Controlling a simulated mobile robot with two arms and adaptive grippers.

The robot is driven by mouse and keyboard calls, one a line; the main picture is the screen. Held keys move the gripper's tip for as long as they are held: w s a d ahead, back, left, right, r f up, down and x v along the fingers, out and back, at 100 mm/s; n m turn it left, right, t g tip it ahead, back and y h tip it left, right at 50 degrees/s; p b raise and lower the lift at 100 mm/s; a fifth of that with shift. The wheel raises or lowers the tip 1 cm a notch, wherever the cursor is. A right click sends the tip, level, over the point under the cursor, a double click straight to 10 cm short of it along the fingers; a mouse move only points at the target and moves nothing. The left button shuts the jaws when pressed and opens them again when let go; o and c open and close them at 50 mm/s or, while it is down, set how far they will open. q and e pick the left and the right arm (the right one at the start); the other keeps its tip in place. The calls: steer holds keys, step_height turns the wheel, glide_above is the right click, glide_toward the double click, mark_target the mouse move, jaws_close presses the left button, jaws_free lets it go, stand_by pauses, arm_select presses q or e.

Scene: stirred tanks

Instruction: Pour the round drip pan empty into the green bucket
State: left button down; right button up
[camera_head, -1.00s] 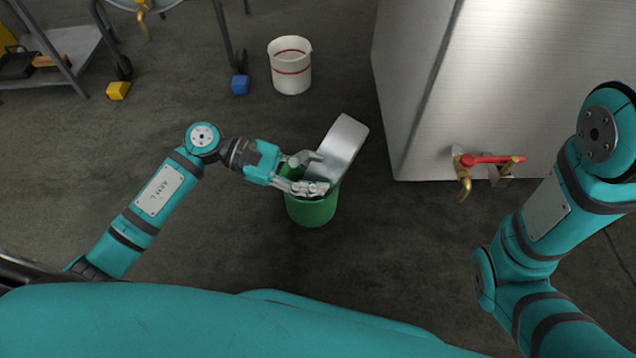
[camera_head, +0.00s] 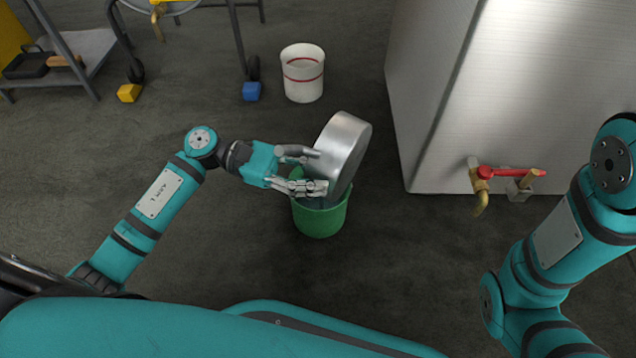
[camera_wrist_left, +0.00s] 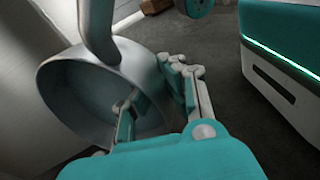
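The round drip pan (camera_head: 346,142) is a shiny metal pan, steeply tilted over the green bucket (camera_head: 320,222), its outer side facing up and right. Its lower edge is at the bucket's mouth; whether they touch I cannot tell. My left gripper (camera_head: 318,172) is shut on the pan's rim, left of the pan and above the bucket. In the left wrist view the pan's hollow inside (camera_wrist_left: 85,95) shows, with fingers on both sides of the rim. Whether liquid is in the pan or bucket is hidden. My right gripper is out of view; only its arm shows.
A large metal tank (camera_head: 440,100) with a red-handled brass tap (camera_head: 482,180) stands at right. A white bucket with a red stripe (camera_head: 303,80) stands behind the green one. Floor between is clear.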

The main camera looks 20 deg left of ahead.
arm_select(q)
steer(key=shift+w+a+r+h+b, duration=0.15)
steer(key=shift+a+h+b, duration=0.25)
steer(key=shift+b, duration=0.3)
steer(key=shift+w+a+r+h+b, duration=0.1)
steer(key=shift+a+h+b, duration=0.3)
steer(key=shift+b, duration=0.3)
steer(key=shift+w+a+r+n+h, duration=0.15)
steer(key=shift+a+n+h, duration=0.1)
steer(key=shift+a+h, duration=0.25)
steer(key=shift+w+a+r+n+h, duration=0.15)
steer(key=shift+a+n+h, duration=0.1)
steer(key=shift+a+h, duration=0.2)
steer(key=shift+s, duration=0.1)
stand_by(1.3)
